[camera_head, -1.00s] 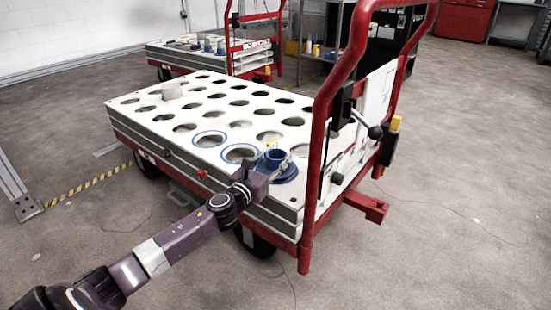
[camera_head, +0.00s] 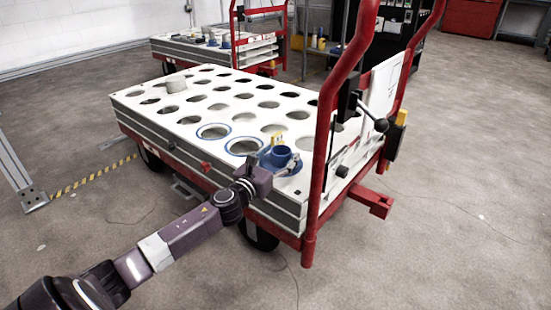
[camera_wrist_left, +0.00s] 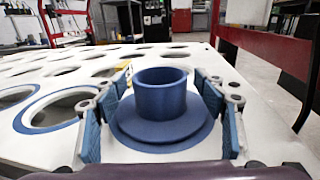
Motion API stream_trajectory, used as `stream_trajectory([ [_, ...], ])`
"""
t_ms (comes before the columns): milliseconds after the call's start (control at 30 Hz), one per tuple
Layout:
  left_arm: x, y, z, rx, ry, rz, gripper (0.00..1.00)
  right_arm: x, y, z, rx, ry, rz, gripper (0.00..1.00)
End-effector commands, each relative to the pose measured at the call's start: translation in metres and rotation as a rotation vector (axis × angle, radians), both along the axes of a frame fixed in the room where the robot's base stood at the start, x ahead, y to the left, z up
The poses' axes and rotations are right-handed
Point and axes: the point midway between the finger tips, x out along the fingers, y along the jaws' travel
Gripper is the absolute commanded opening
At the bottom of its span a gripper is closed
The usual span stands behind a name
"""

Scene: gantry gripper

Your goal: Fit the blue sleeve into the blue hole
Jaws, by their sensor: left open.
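The blue sleeve (camera_head: 281,155), a short tube on a wide round flange, stands upright on the white top of the cart at its near right corner. In the left wrist view the sleeve (camera_wrist_left: 161,95) is between the two blue-padded fingers of my left gripper (camera_wrist_left: 158,125), with a gap on each side. My left gripper (camera_head: 277,158) is open around it. Two blue-ringed holes (camera_head: 244,147) (camera_head: 213,132) lie just left of the sleeve and look empty. In the left wrist view a blue-ringed hole (camera_wrist_left: 50,108) is left of the gripper. My right gripper is not seen.
The cart top (camera_head: 197,117) has several plain holes, and a grey cylinder (camera_head: 175,83) stands near its far left. The red handle frame (camera_head: 327,130) rises close to the right of the sleeve. A second cart (camera_head: 185,52) stands behind.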

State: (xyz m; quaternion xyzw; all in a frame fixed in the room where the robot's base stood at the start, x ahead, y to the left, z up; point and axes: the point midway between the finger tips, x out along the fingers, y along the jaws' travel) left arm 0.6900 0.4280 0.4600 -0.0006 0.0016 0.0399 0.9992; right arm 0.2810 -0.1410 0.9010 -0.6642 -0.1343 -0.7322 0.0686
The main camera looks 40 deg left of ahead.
Motion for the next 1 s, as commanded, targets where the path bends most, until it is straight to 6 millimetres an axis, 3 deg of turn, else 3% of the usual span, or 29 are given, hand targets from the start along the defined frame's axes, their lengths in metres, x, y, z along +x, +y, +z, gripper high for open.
stream_trajectory([
  [167, -0.016, -0.001, -0.001, 0.002, 0.001, 0.000, 0.65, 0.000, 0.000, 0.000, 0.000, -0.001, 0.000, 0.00],
  [700, -0.100, -0.008, 0.000, 0.000, 0.001, 0.000, 0.65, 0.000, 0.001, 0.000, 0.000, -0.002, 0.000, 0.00],
  [1000, -0.118, -0.009, 0.002, 0.000, -0.002, 0.000, 0.65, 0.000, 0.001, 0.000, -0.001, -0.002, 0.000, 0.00],
])
